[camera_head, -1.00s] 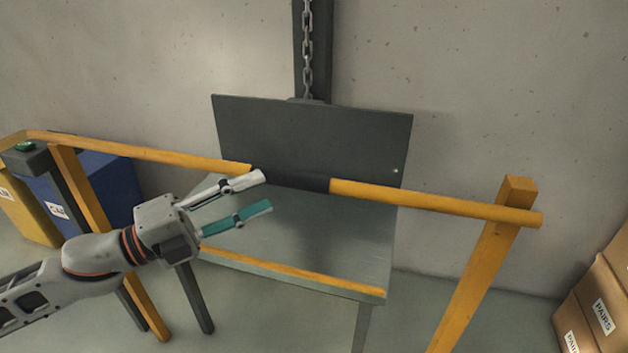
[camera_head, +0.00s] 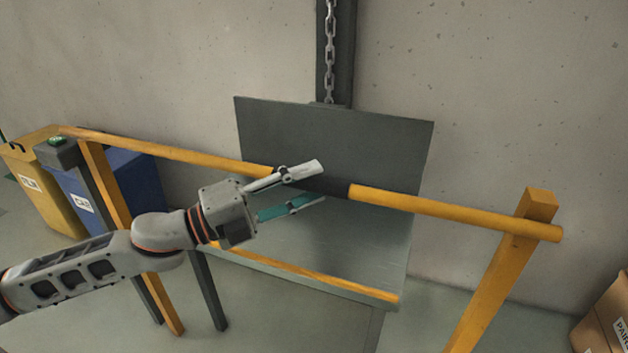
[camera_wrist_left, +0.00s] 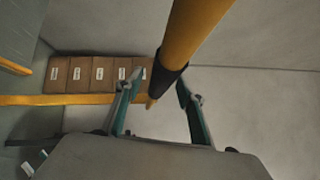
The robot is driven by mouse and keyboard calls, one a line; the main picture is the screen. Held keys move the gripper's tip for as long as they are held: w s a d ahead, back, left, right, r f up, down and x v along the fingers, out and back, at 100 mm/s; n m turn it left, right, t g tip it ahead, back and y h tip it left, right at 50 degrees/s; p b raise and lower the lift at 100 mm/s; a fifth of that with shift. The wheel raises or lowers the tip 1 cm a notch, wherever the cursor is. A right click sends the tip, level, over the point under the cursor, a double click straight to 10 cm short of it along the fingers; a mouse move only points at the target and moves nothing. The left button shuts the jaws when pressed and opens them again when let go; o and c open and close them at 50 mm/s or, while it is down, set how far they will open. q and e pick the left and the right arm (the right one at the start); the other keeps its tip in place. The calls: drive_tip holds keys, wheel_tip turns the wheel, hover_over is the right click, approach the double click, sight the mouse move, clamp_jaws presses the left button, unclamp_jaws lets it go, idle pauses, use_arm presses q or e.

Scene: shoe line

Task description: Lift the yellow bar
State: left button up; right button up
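In the left wrist view the bar (camera_wrist_left: 196,28) passes between the open fingertips (camera_wrist_left: 161,79), with the sleeve (camera_wrist_left: 167,80) close to the right finger. I cannot tell whether either finger touches it. My right gripper is out of view.
A grey metal table (camera_head: 340,265) with an upright dark panel (camera_head: 390,150) stands behind the bar. A chain (camera_head: 331,50) hangs above. A yellow bin (camera_head: 45,190) and a blue bin (camera_head: 140,185) stand left. Cardboard boxes (camera_head: 608,320) are at lower right.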

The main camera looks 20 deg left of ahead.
use_arm(q)
drive_tip(key=shift+x, duration=0.85)
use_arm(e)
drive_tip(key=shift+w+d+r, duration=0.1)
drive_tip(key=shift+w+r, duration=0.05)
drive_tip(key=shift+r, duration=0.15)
